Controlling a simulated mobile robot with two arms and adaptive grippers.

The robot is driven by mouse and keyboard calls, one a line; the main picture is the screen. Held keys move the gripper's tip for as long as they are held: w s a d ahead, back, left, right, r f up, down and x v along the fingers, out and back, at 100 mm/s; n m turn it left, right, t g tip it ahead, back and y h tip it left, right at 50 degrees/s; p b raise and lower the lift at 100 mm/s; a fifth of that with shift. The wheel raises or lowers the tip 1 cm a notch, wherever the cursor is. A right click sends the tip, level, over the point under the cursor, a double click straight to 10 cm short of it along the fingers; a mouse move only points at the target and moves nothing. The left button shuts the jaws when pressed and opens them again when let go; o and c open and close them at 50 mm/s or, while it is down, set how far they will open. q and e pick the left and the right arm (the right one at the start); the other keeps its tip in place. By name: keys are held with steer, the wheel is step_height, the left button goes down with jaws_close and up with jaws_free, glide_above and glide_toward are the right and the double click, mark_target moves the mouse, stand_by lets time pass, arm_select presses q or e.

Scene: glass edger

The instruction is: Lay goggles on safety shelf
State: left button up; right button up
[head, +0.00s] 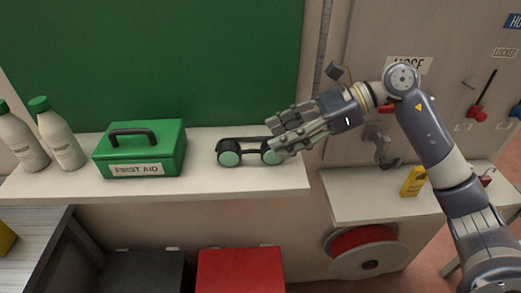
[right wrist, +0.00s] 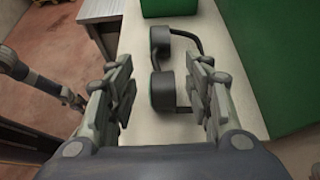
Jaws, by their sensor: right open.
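The goggles (head: 243,152) lie on the white shelf (head: 205,184). They have two round dark cups with pale green lenses and a dark strap; they also show in the right wrist view (right wrist: 163,90). My right gripper (head: 273,138) is open at the right end of the goggles and partly hides that end in the head view. In the right wrist view its fingers (right wrist: 160,92) stand on either side of the nearer cup, with visible gaps. The goggles rest on the shelf, not lifted. My left gripper is not seen in the head view.
A green first aid box (head: 140,150) stands left of the goggles, with two white bottles (head: 58,137) beyond it. A green board (head: 150,60) rises behind. Right of the shelf are a lower ledge (head: 375,206) with a yellow item (head: 413,181) and a red reel (head: 362,241).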

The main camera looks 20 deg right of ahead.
steer(key=b+v, duration=0.1)
steer(key=v, duration=0.3)
steer(key=shift+s+d+r, duration=0.1)
steer(key=shift+d+r, duration=0.05)
steer(key=shift+r, duration=0.05)
stand_by(0.3)
